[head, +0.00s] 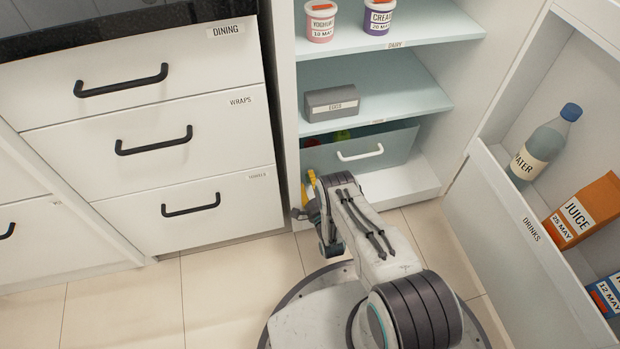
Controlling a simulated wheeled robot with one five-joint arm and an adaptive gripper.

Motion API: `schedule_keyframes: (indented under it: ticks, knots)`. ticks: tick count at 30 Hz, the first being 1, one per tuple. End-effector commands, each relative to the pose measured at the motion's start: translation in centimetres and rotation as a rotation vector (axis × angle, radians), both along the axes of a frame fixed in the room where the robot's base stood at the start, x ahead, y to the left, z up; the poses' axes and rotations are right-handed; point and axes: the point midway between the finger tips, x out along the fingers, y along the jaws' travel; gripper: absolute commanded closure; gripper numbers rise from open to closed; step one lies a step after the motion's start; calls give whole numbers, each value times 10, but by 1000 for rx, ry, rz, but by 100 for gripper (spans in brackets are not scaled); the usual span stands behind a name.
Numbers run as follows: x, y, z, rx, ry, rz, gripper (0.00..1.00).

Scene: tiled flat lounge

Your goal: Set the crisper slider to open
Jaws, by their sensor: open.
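The crisper drawer (398,146) is a grey-blue bin with a white handle (360,154), low in the open fridge. A red item and a green item show over its rim. My gripper (308,197) is open at the lower left of the drawer front, beside the fridge's left wall. A small yellow piece (311,178) shows at my gripper; I cannot tell whether it is part of the gripper or of the slider. No slider is clearly seen, and my arm hides part of the drawer's lower front.
Above the crisper is a shelf (420,98) with a grey egg box (331,102); yoghurt (320,22) and cream (378,17) stand higher. The open fridge door (520,225) with bottle and cartons is at right. White cabinet drawers (165,140) stand left. Tiled floor (215,285) is clear at lower left.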

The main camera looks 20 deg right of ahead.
Motion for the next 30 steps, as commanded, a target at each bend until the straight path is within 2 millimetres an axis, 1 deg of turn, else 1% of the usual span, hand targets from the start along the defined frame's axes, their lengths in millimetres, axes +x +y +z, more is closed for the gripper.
schedule_keyframes:
  ticks: [4, 5, 23, 24, 30]
  knots:
    - [0, 0, 0, 0, 0, 0, 46]
    - [0, 0, 0, 0, 0, 0, 45]
    - [0, 0, 0, 0, 0, 0, 98]
    - [0, 0, 0, 0, -1, 0, 100]
    - [0, 0, 1, 0, -1, 0, 100]
